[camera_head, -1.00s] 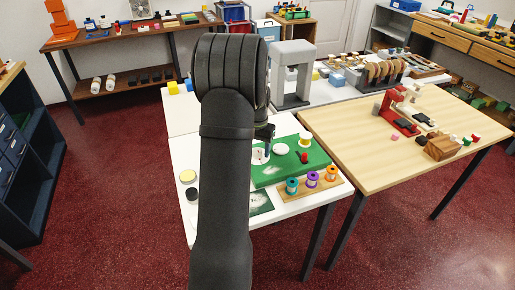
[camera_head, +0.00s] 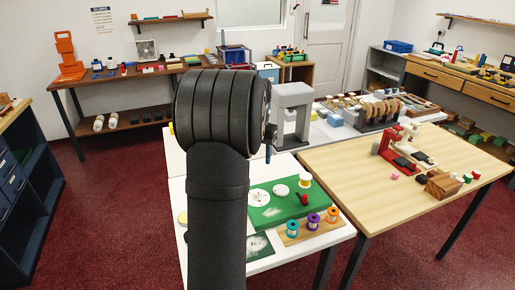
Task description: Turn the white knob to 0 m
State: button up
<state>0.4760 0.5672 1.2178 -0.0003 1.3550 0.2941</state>
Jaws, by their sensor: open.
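A green board (camera_head: 283,212) lies on the white table right of my arm. On it are a white round dial (camera_head: 259,198) with small dark marks, a plain white disc (camera_head: 281,190), a red lever-like piece (camera_head: 302,199) and a white cylinder (camera_head: 305,180) with a yellowish base. Which white piece is the knob, and any scale reading, are too small to tell. My gripper (camera_head: 269,152) shows partly past the right side of my arm, above the board's far left edge and apart from the white pieces. Its jaws are open and nothing shows in them.
A wooden rack (camera_head: 308,230) with teal, purple and orange spools stands at the board's front edge. A grey arch-shaped stand (camera_head: 292,115) rises behind the board. My arm hides the table's left part.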

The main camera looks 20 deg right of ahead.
notch_tip(320, 180, up, 2)
jog(key=shift+r, duration=0.15)
dwell(0.5)
notch_tip(320, 180, down, 18)
jog(key=shift+r, duration=0.2)
dwell(0.3)
jog(key=shift+r, duration=0.1)
